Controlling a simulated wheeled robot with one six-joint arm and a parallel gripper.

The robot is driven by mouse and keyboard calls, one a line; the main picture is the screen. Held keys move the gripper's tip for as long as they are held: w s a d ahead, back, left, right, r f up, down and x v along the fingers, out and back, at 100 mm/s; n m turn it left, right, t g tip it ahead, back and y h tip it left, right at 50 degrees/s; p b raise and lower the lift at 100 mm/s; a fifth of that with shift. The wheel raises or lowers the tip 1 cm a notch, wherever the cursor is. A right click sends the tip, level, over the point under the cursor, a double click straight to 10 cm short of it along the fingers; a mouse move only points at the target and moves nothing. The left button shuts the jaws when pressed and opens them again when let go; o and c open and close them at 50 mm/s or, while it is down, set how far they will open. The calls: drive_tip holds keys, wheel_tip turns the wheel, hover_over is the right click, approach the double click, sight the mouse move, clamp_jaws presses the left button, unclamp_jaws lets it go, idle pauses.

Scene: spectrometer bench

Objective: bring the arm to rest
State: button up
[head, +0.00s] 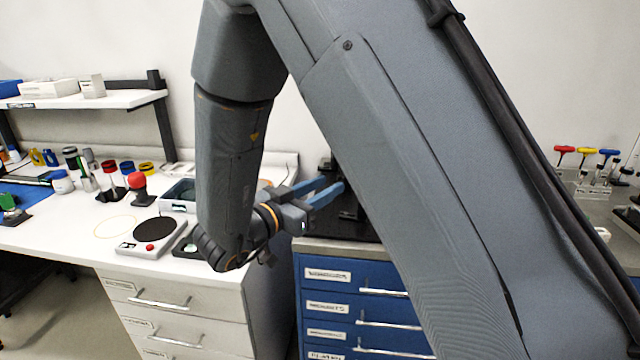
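My arm crosses the middle and right of the head view, bent at the elbow, with its forearm hanging down over the gap between the white bench and the blue drawer cabinet. My gripper (325,192) has two blue fingers and points to the right, above the blue cabinet's top. The fingers appear spread apart with nothing seen between them. The large upper link hides part of the cabinet top and the wall behind.
The white bench (60,232) holds a black round plate device (155,232) with a red button, a red-knobbed stand (138,185), a grey-blue tray (178,195) and several vials. The blue drawer cabinet (325,290) bears a dark device (352,215). Coloured-handled tools (586,152) stand right.

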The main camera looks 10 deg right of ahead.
drive_tip(key=w+f+n+y, duration=0.1)
drive_tip(key=f+n+y, duration=0.1)
drive_tip(key=y, duration=0.2)
drive_tip(key=w+f+n+y, duration=0.2)
drive_tip(key=y, duration=0.2)
drive_tip(key=w+a+f+n+y, duration=0.1)
drive_tip(key=f+n+y, duration=0.1)
drive_tip(key=y, duration=0.2)
drive_tip(key=shift+w, duration=0.4)
drive_tip(key=s+d+f+n+g, duration=0.1)
drive_tip(key=s+d+f+g, duration=0.1)
drive_tip(key=s, duration=0.6)
drive_tip(key=s+d+f+n+g+y, duration=0.1)
drive_tip(key=s+d+n+g, duration=0.1)
drive_tip(key=s, duration=0.6)
drive_tip(key=s+d+f+n+g+y, duration=0.1)
drive_tip(key=s+d+g, duration=0.3)
drive_tip(key=s, duration=0.4)
drive_tip(key=shift+d+f+g, duration=0.3)
drive_tip(key=shift+f+g, duration=0.5)
drive_tip(key=shift+f, duration=0.05)
